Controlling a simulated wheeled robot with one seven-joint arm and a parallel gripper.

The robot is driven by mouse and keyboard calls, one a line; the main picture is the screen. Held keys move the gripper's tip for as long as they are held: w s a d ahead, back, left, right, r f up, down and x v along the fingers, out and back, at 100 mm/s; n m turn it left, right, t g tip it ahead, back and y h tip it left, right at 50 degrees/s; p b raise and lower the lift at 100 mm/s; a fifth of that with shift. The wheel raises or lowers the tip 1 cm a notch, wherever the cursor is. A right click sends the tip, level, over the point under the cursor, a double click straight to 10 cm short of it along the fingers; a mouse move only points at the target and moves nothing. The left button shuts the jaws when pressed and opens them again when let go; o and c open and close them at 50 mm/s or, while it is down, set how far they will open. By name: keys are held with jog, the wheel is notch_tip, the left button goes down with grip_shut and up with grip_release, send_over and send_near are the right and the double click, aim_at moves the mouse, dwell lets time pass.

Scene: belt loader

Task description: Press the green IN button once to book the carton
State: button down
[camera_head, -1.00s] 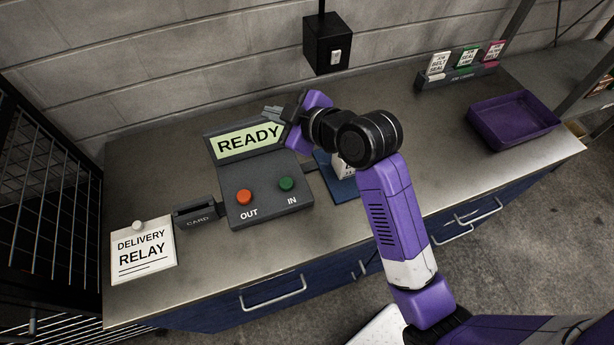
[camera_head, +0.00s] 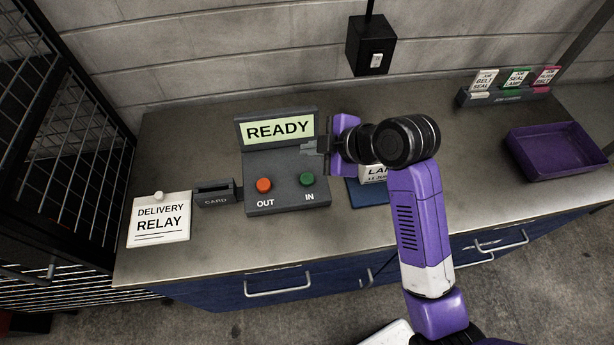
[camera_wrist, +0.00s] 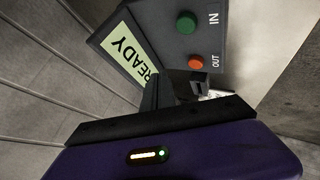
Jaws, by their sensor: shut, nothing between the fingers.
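The control box (camera_head: 287,200) stands on the workbench with a tilted screen (camera_head: 279,130) that reads READY. The green IN button (camera_head: 307,179) is on the right of its top and the orange-red OUT button (camera_head: 264,185) on the left. In the wrist view the green button (camera_wrist: 186,22) is above the red one (camera_wrist: 196,62), both in plain sight. My gripper (camera_head: 308,147) is shut and empty, its tips over the box near the screen's lower right, behind the green button and apart from it. A carton with a white label (camera_head: 374,174) is partly hidden behind my arm, on a blue pad (camera_head: 368,191).
A card reader (camera_head: 214,196) and a DELIVERY RELAY sign (camera_head: 160,220) stand left of the box. A purple tray (camera_head: 556,150) and a card rack (camera_head: 507,95) are at the right. A black switch box (camera_head: 371,46) hangs at the wall. The bench front is clear.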

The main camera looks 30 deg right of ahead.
jog(key=b, duration=0.5)
send_over(310, 180)
notch_tip(310, 180, down, 6)
jog(key=shift+f, duration=0.25)
jog(key=shift+f+b, duration=0.7)
jog(key=shift+f, duration=0.3)
dwell(0.7)
jog(key=shift+f, duration=0.4)
jog(key=shift+f+b, duration=0.55)
dwell(0.8)
jog(key=shift+r+p, duration=0.95)
jog(key=shift+r, duration=0.05)
